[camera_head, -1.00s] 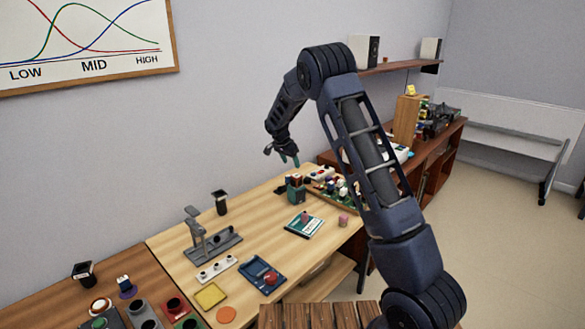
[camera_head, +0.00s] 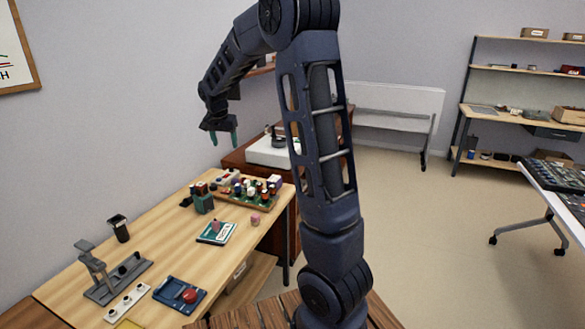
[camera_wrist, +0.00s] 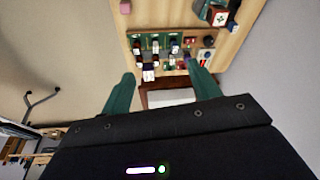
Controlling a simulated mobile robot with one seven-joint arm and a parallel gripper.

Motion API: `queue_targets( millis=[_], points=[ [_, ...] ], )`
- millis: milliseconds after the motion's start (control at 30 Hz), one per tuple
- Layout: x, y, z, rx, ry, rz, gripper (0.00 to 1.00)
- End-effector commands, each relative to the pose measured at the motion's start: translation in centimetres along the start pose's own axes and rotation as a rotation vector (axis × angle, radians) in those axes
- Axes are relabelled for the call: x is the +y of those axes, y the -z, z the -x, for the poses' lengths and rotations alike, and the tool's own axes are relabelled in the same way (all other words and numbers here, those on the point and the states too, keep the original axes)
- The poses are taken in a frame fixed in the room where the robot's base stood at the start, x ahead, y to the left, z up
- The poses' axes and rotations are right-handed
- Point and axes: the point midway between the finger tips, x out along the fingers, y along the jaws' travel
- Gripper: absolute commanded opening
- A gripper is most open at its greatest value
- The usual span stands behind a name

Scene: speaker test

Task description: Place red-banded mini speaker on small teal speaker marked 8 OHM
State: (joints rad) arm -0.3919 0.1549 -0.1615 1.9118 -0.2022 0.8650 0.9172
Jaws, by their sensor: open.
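A small teal box-shaped speaker (camera_head: 203,202) stands on the light wooden table, left of the tray. A small dark and red piece (camera_head: 200,187) shows at its top and seems to rest on it. I cannot read an 8 OHM mark or confirm that this piece is the red-banded mini speaker. The teal box also shows at the top right of the wrist view (camera_wrist: 213,13), with a red and white patch. My gripper (camera_head: 223,139) is open and empty, well above the table. Its green fingers (camera_wrist: 160,88) are spread apart in the wrist view.
A wooden tray (camera_head: 262,207) with several small coloured parts lies right of the teal box. A pink piece (camera_head: 255,219), a teal-and-white booklet (camera_head: 217,232) and a blue tray (camera_head: 180,295) lie nearer. A grey stand (camera_head: 118,281) is at left. Open floor lies right.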

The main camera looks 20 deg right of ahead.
Motion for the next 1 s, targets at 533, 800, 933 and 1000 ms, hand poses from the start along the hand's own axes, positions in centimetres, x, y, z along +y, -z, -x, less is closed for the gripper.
queue_targets(
  millis=[533,800,933,1000],
  points=[
    [15.2,-7.1,9.5,0.002,0.101,0.208,0.61],
    [21.4,-12.5,11.9,0.029,0.136,0.321,0.61],
    [24.1,-15.3,12.5,0.048,0.147,0.379,0.61],
    [25.4,-16.9,12.7,0.059,0.152,0.409,0.61]
  ],
)
